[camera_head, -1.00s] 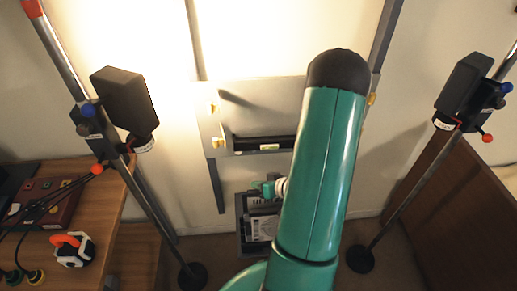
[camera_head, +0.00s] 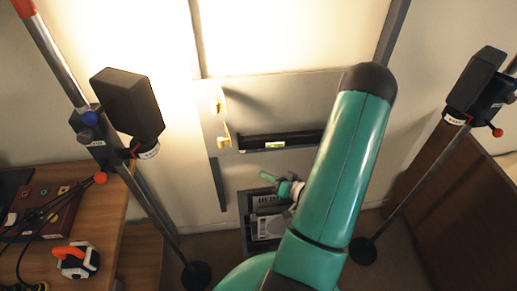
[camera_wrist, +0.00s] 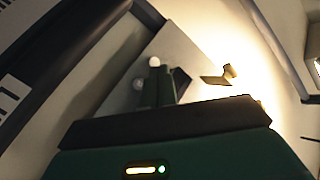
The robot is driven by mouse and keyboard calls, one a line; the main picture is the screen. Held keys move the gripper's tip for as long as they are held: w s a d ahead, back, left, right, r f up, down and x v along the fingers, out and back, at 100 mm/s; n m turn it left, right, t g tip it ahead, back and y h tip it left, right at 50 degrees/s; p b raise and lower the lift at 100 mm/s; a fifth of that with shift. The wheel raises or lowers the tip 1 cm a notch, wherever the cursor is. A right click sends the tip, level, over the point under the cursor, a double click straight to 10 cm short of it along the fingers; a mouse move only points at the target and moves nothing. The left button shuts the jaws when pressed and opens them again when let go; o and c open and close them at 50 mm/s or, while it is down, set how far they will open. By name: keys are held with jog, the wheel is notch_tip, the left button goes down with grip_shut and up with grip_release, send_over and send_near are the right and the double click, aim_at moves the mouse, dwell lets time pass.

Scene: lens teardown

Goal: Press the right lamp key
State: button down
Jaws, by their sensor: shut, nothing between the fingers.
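Two black lamp heads stand on poles: the left lamp (camera_head: 127,103) and the right lamp (camera_head: 476,78). A dark red box (camera_head: 45,228) with small coloured buttons lies on the table at left; I cannot tell whether one is the right lamp key. My gripper (camera_head: 268,177) is low in the middle, partly behind my arm, in front of the wall and far from the red box. In the wrist view its fingers (camera_wrist: 156,80) are shut and empty, with the grey panel (camera_wrist: 190,55) beyond.
An orange-and-white tool (camera_head: 76,260) and dark cables lie on the wooden table (camera_head: 100,225). A grey panel with a dark slot (camera_head: 280,141) and brass clips (camera_head: 222,138) is on the bright wall. A grey rack (camera_head: 247,236) stands below. A brown cabinet (camera_head: 440,205) is at right.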

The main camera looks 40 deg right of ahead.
jog(key=w+d, duration=0.4)
jog(key=w, duration=0.2)
jog(key=shift+w+d, duration=0.3)
jog(key=shift+w, duration=0.1)
dwell(1.7)
jog(key=shift+w+d, duration=0.2)
jog(key=shift+w, duration=0.15)
jog(key=shift+w+d, duration=0.25)
jog(key=shift+w, duration=0.1)
dwell(0.8)
jog(key=shift+s+a, duration=0.5)
jog(key=shift+s, duration=0.2)
jog(key=s+a, duration=0.2)
jog(key=s, duration=0.2)
jog(key=shift+s+a, duration=0.1)
jog(key=shift+a, duration=0.3)
